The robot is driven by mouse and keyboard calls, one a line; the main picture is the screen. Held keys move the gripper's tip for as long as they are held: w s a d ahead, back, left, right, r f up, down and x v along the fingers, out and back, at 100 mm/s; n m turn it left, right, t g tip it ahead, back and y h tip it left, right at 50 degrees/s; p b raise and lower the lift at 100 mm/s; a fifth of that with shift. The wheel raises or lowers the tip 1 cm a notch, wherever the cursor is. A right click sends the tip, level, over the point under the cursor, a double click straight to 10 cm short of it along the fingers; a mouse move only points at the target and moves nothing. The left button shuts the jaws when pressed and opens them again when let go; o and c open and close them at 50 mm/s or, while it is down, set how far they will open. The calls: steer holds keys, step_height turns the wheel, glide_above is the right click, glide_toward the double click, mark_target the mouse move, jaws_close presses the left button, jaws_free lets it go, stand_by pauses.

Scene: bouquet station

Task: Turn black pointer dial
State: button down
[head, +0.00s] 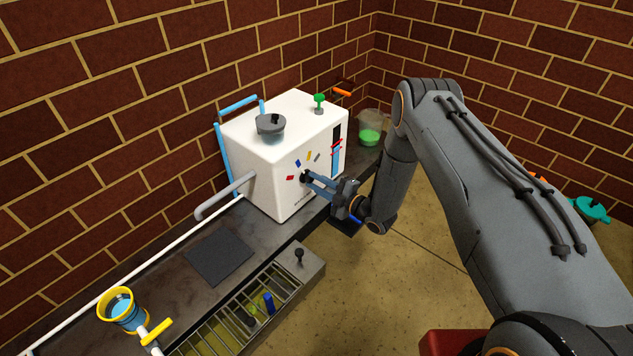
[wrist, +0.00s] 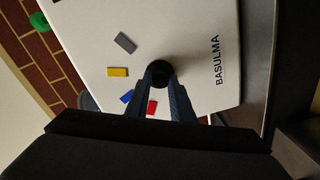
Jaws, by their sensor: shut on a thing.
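The black pointer dial (wrist: 159,69) is on the front face of the white machine (head: 263,155). Colored marks ring it: grey (wrist: 125,43), yellow (wrist: 118,72), blue (wrist: 127,97) and red (wrist: 151,107). My gripper (head: 308,179) reaches the dial from the right in the head view. In the wrist view, its blue-grey fingers (wrist: 160,76) are shut on the dial, one on each side. The fingers hide part of the dial, and I cannot tell which mark its pointer faces.
A beaker with green contents (head: 370,128) stands behind. A dark pad (head: 220,257) lies on the counter.

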steer(key=shift+s+a+f, duration=0.1)
steer(key=shift+s, duration=0.05)
steer(key=c, duration=1.5)
jaws_free()
steer(key=shift+c, duration=0.2)
steer(key=shift+d, duration=0.35)
steer(key=p+v, duration=0.2)
steer(key=v, duration=0.5)
steer(key=shift+s, duration=0.25)
